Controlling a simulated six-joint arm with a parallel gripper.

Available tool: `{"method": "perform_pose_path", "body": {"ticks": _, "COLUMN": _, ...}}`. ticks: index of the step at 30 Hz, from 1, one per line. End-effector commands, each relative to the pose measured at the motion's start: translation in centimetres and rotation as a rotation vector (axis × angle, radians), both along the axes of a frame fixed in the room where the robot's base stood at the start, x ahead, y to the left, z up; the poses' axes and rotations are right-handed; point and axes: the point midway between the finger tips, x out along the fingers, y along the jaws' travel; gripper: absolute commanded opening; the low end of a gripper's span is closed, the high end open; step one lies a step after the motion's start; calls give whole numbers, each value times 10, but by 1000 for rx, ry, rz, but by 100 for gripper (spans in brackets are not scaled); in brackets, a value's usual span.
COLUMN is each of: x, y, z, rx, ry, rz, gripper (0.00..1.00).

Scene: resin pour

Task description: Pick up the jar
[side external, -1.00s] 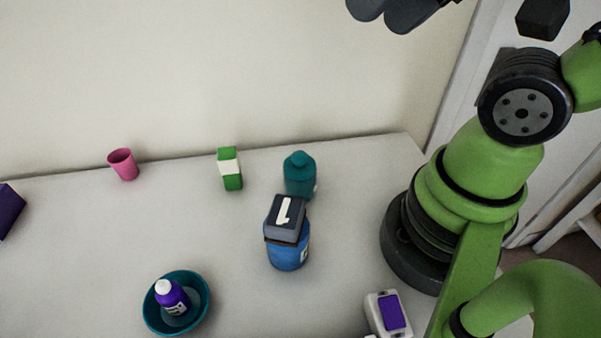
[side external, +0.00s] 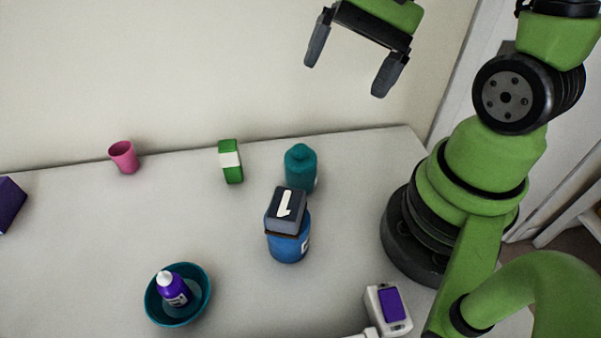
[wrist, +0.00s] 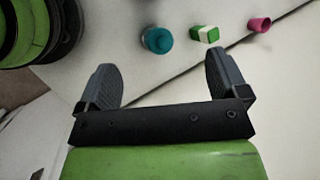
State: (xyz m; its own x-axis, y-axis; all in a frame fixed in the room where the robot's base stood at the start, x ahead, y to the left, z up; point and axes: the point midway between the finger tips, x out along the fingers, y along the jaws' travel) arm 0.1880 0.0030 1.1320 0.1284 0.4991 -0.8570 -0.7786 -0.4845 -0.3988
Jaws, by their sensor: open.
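A blue jar (side external: 288,247) stands upright on the pale table, in the middle of the side view. A dark grey block marked with a white 1 (side external: 286,211) rests on top of it and hides its top. My gripper (side external: 344,77) is open and empty, high above the table, above and to the right of the jar. In the wrist view my gripper's two fingers (wrist: 160,64) are spread apart with nothing between them. I do not see the jar in the wrist view.
A teal bottle (side external: 300,170) stands close behind the jar. A green and white carton (side external: 231,163) and a pink cup (side external: 124,158) stand farther left. A teal bowl (side external: 201,308) holding a purple bottle (side external: 173,290) is at front left. A white device with a purple panel (side external: 391,305) is at front right.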

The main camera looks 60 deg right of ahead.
Motion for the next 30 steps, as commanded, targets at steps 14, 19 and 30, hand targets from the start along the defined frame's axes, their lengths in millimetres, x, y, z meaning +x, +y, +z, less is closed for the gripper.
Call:
{"method": "perform_pose_path", "body": {"ticks": 14, "x": 10, "y": -44, "z": -112, "rx": 661, "ry": 321, "rz": -689, "gripper": 92}}
{"method": "perform_pose_path", "body": {"ticks": 19, "x": 6, "y": -50, "z": -141, "rx": 800, "ry": 355, "rz": -875, "gripper": 92}}
{"method": "perform_pose_path", "body": {"ticks": 30, "x": 17, "y": -31, "z": -164, "rx": 853, "ry": 371, "rz": -950, "gripper": 92}}
